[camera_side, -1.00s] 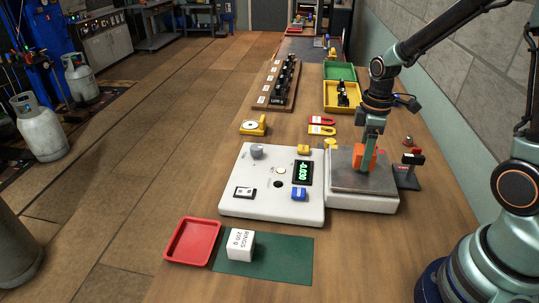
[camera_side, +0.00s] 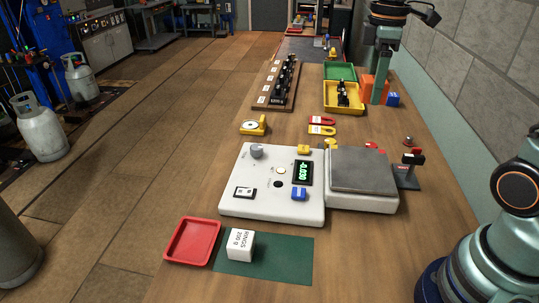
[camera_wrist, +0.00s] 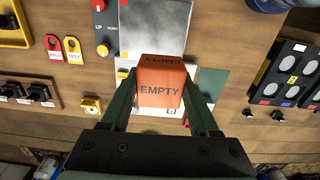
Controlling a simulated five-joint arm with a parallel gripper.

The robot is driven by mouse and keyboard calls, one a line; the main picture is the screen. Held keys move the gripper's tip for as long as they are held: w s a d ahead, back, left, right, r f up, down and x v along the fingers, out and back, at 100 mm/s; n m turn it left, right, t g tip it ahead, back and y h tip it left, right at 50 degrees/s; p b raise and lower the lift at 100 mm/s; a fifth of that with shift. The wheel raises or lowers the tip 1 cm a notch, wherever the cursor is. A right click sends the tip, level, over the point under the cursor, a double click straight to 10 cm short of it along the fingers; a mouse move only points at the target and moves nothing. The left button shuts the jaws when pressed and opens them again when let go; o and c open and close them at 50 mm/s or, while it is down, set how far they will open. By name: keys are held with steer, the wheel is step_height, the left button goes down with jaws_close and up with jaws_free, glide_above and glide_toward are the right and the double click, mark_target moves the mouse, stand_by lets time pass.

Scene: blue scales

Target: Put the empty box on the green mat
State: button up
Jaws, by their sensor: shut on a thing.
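The empty box is orange, with EMPTY printed in black on its faces. My gripper (camera_wrist: 160,94) is shut on the orange box (camera_wrist: 160,88), one finger at each side, in the wrist view. In the side view my gripper (camera_side: 379,92) and the orange box (camera_side: 369,88) are at the right of the table, just right of the yellow tray; the finger covers part of the box. The green mat (camera_side: 285,262) lies at the near end of the table. A white box labelled RINGS 200 g (camera_side: 240,245) stands on its left part.
A red tray (camera_side: 193,242) lies left of the mat. The white scale console (camera_side: 235,197) stands beyond the mat, with a bare grey weighing plate (camera_side: 362,171) at its right. A small blue block (camera_side: 393,99) shows beside my gripper. The mat's right part is clear.

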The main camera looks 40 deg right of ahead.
steer(key=a+f+n, duration=0.4)
steer(key=a, duration=0.9)
steer(key=n, duration=0.5)
glide_above(288, 258)
step_height(288, 258, down, 4)
steer(key=r, duration=0.1)
step_height(288, 258, down, 20)
steer(key=shift+r, duration=0.1)
steer(key=shift+f, duration=0.2)
steer(key=o, duration=1.3)
